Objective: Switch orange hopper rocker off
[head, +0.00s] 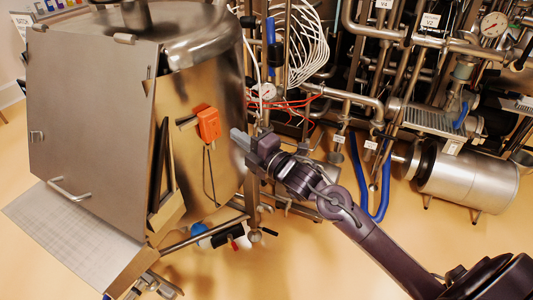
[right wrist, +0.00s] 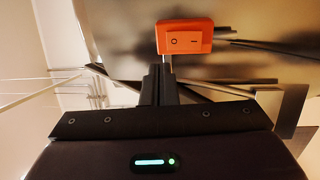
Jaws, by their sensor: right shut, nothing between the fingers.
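The orange rocker switch box (head: 208,123) is mounted on the side of the steel hopper (head: 200,75), with a dark cable hanging below it. In the right wrist view the orange rocker switch (right wrist: 184,38) faces me, its rocker marked O on the left and I on the right. Which side is pressed in, I cannot tell. My right gripper (head: 238,138) is shut and empty, just right of the switch in the head view. In the right wrist view its closed fingers (right wrist: 160,82) point at the switch from just below. My left gripper is not in view.
A large steel panel with a handle (head: 70,188) stands left of the switch. Pipes, gauges and red and blue hoses crowd the right of the hopper, with a steel motor-like cylinder (head: 470,180) farther right. Bare floor (head: 310,265) shows in front.

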